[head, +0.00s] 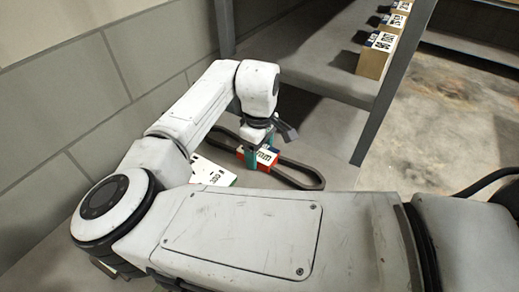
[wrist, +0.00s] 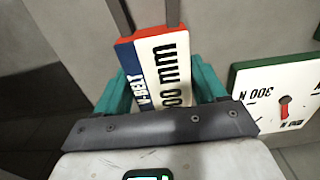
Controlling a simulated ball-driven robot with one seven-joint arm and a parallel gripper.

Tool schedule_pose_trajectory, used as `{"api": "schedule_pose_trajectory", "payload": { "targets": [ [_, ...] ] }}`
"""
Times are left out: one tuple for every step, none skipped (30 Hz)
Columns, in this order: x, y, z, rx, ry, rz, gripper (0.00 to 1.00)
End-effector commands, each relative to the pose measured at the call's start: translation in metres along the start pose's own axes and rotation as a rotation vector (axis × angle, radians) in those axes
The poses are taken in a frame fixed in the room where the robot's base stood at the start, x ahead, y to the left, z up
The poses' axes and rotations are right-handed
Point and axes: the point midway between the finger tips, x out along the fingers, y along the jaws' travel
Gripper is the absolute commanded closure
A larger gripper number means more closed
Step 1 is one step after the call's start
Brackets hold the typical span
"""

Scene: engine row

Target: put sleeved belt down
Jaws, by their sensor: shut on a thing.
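The sleeved belt is a black loop with a red, white and blue printed sleeve (head: 266,157) around it. In the head view the belt's loop (head: 305,181) stretches out to both sides of the sleeve, low over the grey surface. My gripper (head: 258,160) is above it with its teal fingers shut on the sleeve. In the wrist view the sleeve (wrist: 155,65), marked "V-BELT" and "mm", sits between the two teal fingers of my gripper (wrist: 160,90). I cannot tell whether the belt touches the surface.
A white gauge-like plate (head: 212,173) lies left of the belt, and it also shows in the wrist view (wrist: 275,90). A grey shelf (head: 310,60) with several labelled boxes (head: 378,55) stands behind, with a post (head: 392,85) at right. A block wall (head: 60,120) runs along the left.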

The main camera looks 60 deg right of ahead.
Motion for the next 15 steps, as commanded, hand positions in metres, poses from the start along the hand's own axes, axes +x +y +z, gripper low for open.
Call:
{"api": "schedule_pose_trajectory", "payload": {
  "targets": [
    [0.001,0.0003,-0.0003,0.0,0.001,0.001,0.67],
    [0.0015,0.0003,-0.0003,0.0,0.001,0.001,0.67],
    [0.0017,0.0004,-0.0002,0.0,0.001,0.002,0.67],
    [0.0017,0.0004,-0.0002,0.0,0.001,0.002,0.67],
    [0.0016,0.0004,-0.0002,0.0,0.001,0.002,0.67],
    [0.0016,0.0004,-0.0001,0.0,0.001,0.002,0.67],
    [0.0016,0.0004,-0.0001,0.0,0.001,0.002,0.67],
    [0.0017,0.0004,0.0,0.0,0.0,0.002,0.67],
    [0.0022,0.0004,0.0001,-0.001,0.0,0.002,0.67],
    [0.003,0.0004,0.0002,-0.001,-0.001,0.002,0.67],
    [0.0038,0.0005,0.0003,-0.001,-0.001,0.002,0.67],
    [0.0047,0.0004,0.0003,-0.001,-0.001,0.002,0.29],
    [0.0043,0.0003,0.0002,0.0,-0.001,0.001,0.26],
    [0.0043,0.0002,0.0001,0.0,-0.001,0.001,0.23],
    [0.0043,0.0002,0.0001,0.0,-0.001,0.001,0.19]
  ]
}}
